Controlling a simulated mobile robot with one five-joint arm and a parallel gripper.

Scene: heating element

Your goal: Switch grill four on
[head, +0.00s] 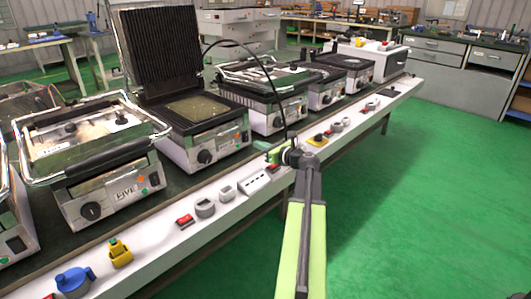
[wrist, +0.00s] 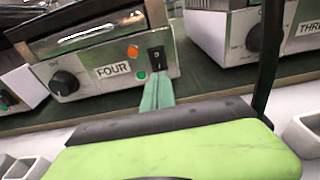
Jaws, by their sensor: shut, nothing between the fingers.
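Grill four (wrist: 112,62) fills the upper left of the wrist view, with its FOUR label, a black knob (wrist: 64,83) on the left and a black rocker switch (wrist: 157,58) on the right. An orange light (wrist: 133,51) and a green light (wrist: 141,74) sit left of the switch. In the head view grill four (head: 228,143) has its ribbed lid raised. My gripper (wrist: 159,78) is shut and empty, its teal fingertips just below the switch; I cannot tell whether they touch the panel. In the head view my gripper (head: 268,154) is right of grill four's front.
Grill five (head: 118,192) stands to the left and grill three (head: 290,110) to the right. A white front ledge carries a yellow switch box (head: 120,254), a blue plug (head: 75,281) and several small boxes. A dark cable hangs near my gripper. Green floor is clear at right.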

